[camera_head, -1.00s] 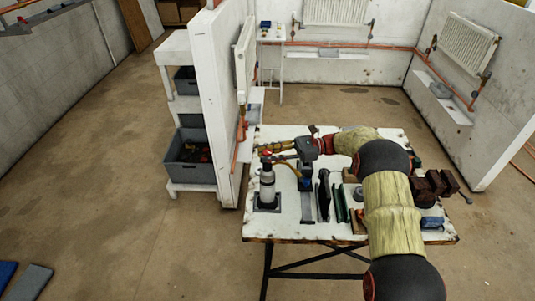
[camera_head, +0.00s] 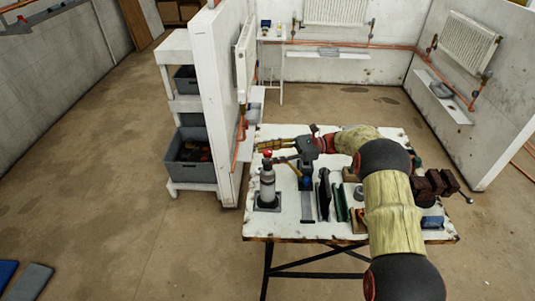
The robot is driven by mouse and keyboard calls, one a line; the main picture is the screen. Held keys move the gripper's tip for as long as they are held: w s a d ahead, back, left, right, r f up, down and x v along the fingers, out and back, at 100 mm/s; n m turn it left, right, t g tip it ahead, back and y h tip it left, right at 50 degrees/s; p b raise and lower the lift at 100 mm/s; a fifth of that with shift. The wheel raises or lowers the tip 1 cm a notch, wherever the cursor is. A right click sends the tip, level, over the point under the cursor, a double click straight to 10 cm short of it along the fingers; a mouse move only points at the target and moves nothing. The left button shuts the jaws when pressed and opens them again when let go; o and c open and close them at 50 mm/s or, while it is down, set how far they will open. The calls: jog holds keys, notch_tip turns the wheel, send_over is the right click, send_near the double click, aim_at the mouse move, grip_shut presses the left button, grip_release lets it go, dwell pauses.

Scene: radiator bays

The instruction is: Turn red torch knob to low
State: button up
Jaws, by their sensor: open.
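The torch (camera_head: 267,185) is a grey-white cylinder standing upright on a dark square base at the left end of the white worktable (camera_head: 290,225). Its red knob (camera_head: 267,154) shows at the top. My gripper (camera_head: 262,150) reaches in from the right with its fingers pointing left, at the height of the torch top. The fingers are open and lie close to the red knob. At this size I cannot tell whether they touch it. The knob's setting is too small to read.
Right of the torch stand a blue tool (camera_head: 305,180), a black upright piece (camera_head: 323,195) and a green one (camera_head: 340,202). A white partition wall (camera_head: 222,100) rises behind the table's left side.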

jog(key=v, duration=1.1)
jog(key=shift+d, duration=0.4)
jog(key=shift+w, duration=0.15)
jog(key=s+a+r+n+t+h, duration=0.25)
jog(key=s+r+n+h, duration=0.45)
jog(key=s+r, duration=0.7)
jog(key=s+d+f+n+t+h, duration=0.1)
jog(key=s+d+n+t+h, duration=0.2)
jog(key=s, duration=1)
jog(key=s+d+f+n+t+h, duration=0.1)
jog(key=s+d+n+t+h, duration=0.3)
jog(key=s, duration=1)
jog(key=d+n+h, duration=0.1)
jog(key=d+h, duration=0.2)
jog(key=shift+d+h, duration=0.25)
jog(key=shift+h, duration=0.05)
jog(key=shift+a+f, duration=0.1)
